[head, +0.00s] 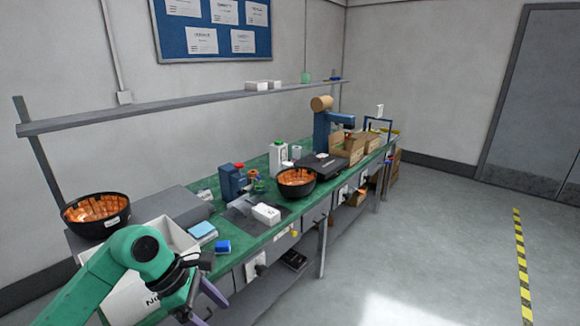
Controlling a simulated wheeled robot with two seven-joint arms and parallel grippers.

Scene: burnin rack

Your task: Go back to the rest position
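My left arm reaches in from the lower left, green with a dark wrist. My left gripper (208,304) points down near the bottom edge of the head view, in front of the bench's near end. Two purplish finger parts show, but the gripper is small and partly cut off, so its opening is unclear. I see nothing clearly held in it. My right arm and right gripper are out of view.
A long green workbench (262,232) runs away along the wall. A white bin (176,236) stands close behind my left wrist. Open grey floor (420,255) lies to the right.

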